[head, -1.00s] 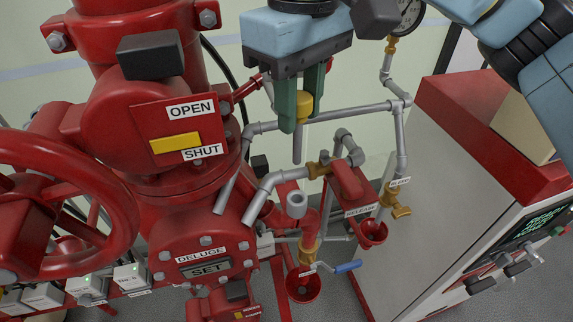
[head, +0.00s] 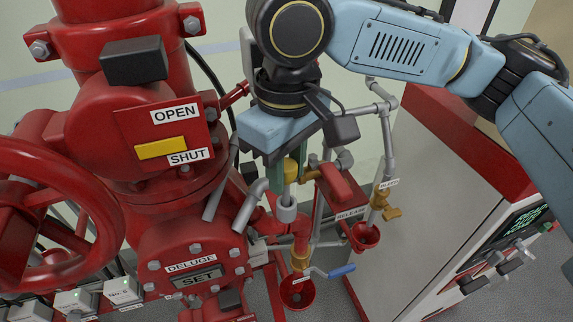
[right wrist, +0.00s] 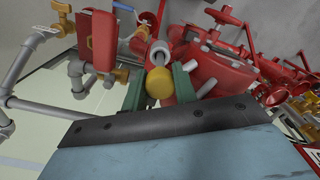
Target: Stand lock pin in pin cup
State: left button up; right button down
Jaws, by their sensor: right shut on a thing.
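The lock pin has a yellow head (head: 292,168) and a grey shaft pointing down. My right gripper (head: 288,174) is shut on the pin near its head and holds it roughly upright. The pin cup (head: 287,212), a small grey cup, is directly below the gripper. The pin's lower end is at the cup's mouth; I cannot tell how far inside it is. In the right wrist view the yellow head (right wrist: 159,86) sits between the green fingers, with the grey cup (right wrist: 160,52) just beyond it. My left gripper is not in view.
Grey pipes (head: 388,150) and a red release box (head: 343,186) stand close on the right of the cup. The red deluge valve (head: 190,255) and its handwheel (head: 50,220) fill the left. A red drain funnel (head: 297,290) and blue-handled valve (head: 341,271) are below.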

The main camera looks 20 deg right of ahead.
jog(key=shift+f, duration=0.1)
jog(key=c, duration=1.1)
grip_release()
notch_tip(320, 180, up, 12)
jog(key=p, duration=0.1)
jog(key=shift+r, duration=0.2)
